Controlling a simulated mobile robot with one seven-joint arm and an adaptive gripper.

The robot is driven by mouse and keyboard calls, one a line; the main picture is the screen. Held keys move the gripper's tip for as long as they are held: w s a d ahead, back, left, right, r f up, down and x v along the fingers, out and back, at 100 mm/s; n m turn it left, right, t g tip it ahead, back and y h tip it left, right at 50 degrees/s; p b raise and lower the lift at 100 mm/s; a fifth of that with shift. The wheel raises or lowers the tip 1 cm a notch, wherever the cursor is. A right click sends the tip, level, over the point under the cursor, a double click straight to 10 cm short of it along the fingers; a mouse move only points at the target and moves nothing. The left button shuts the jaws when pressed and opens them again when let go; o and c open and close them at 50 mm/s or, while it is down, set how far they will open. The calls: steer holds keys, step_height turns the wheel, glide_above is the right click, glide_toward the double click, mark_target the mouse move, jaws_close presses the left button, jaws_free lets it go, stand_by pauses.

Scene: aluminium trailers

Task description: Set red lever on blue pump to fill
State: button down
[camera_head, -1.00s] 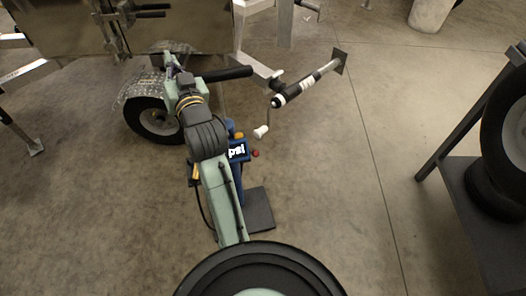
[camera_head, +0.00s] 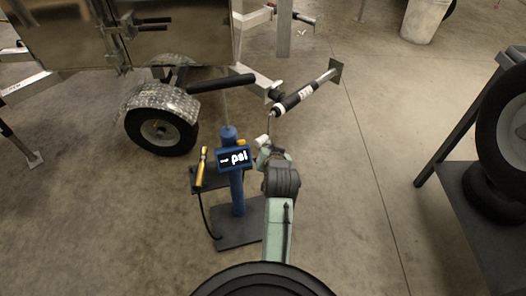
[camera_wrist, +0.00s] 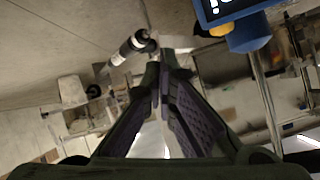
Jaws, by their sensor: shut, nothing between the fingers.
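The blue pump (camera_head: 238,190) stands upright on a dark base plate in the head view, with a "psi" display (camera_head: 234,158) on its front and a yellow-orange part on top. In the wrist view its blue head (camera_wrist: 248,32) shows at the upper right, with an orange knob (camera_wrist: 219,30) beside it. The red lever is not visible in either current view; my arm covers the right side of the pump. My gripper (camera_wrist: 163,62) is shut and empty, with its fingertips left of and apart from the pump head in the wrist view.
A trailer wheel (camera_head: 160,132) stands behind left of the pump. A yellow-handled hose nozzle (camera_head: 203,168) hangs at the pump's left. A dark rack with tyres (camera_head: 495,200) stands at right.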

steer(key=p+x, duration=0.1)
steer(key=x, duration=0.9)
steer(key=s+f, duration=0.1)
steer(key=s+a+f+p, duration=0.1)
steer(key=s, duration=0.1)
steer(key=shift+f, duration=0.1)
steer(key=shift+s+f, duration=0.1)
steer(key=shift+f, duration=0.1)
